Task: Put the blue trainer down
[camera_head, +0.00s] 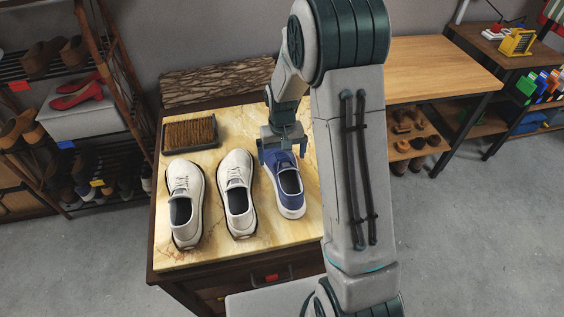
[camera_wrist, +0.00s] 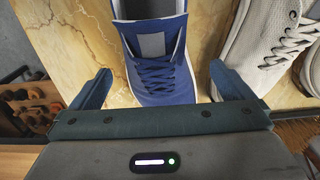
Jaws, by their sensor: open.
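The blue trainer (camera_head: 288,186) sits on the marble-topped cabinet (camera_head: 262,245), to the right of two white trainers. My gripper (camera_head: 280,150) is over its toe end, at the far side of the shoe. In the wrist view the blue trainer (camera_wrist: 160,65) lies between the two open fingers of my gripper (camera_wrist: 165,92), with a gap on each side. The trainer appears to rest on the marble. Its toe is hidden by the gripper body.
Two white trainers (camera_head: 184,200) (camera_head: 237,192) stand to the left on the same top. A brush in a dark tray (camera_head: 190,132) is behind them. A shoe rack (camera_head: 90,110) is at the left and a wooden table (camera_head: 425,70) at the right.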

